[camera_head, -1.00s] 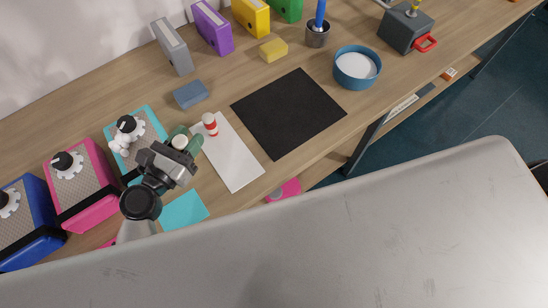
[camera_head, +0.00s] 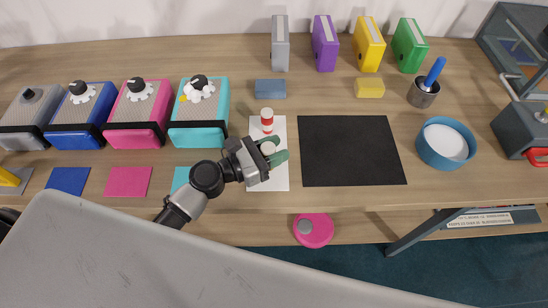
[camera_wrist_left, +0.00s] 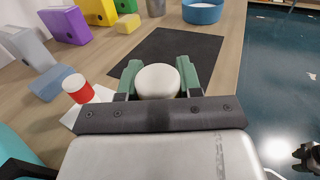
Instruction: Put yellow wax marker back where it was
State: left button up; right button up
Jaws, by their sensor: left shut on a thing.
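My left gripper (camera_head: 272,152) is shut on a round, cream-topped thing (camera_head: 267,148) with its green fingertips. In the left wrist view the gripper (camera_wrist_left: 158,80) has the pale round top (camera_wrist_left: 158,80) between its fingers. The sides of the held thing are mostly hidden, so I cannot tell from its colour whether it is the yellow wax marker. The gripper is over the white sheet (camera_head: 275,182); I cannot tell whether the held thing touches it. A red-and-white cylinder (camera_head: 267,120) stands upright at the sheet's far end, also in the left wrist view (camera_wrist_left: 77,88).
A black mat (camera_head: 352,150) lies right of the sheet, with a blue bowl (camera_head: 446,163) beyond. A teal box (camera_head: 200,130) is on the left, beside pink, blue and grey ones. A blue-grey block (camera_head: 270,88) and a yellow block (camera_head: 369,88) lie behind.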

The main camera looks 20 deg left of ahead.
pick_arm(q)
jog(key=shift+w+a+f, duration=0.2)
jog(key=shift+w+f, duration=0.1)
jog(key=shift+w, duration=0.2)
jog(key=shift+w+a+f, duration=0.2)
jog(key=shift+w+f, duration=0.1)
jog(key=shift+w, duration=0.15)
jog(key=shift+w+f, duration=0.1)
jog(key=shift+f, duration=0.15)
jog(key=shift+f+b, duration=0.4)
jog(key=shift+f, duration=1.45)
pick_arm(e)
jog(key=shift+d+f, duration=0.6)
jog(key=shift+d, duration=0.1)
pick_arm(q)
jog(key=shift+a+f, duration=0.1)
jog(key=shift+f, duration=0.1)
jog(key=o, duration=0.9)
jog(key=shift+r, duration=0.1)
pick_arm(e)
jog(key=shift+a+f, duration=0.15)
jog(key=shift+a, duration=0.1)
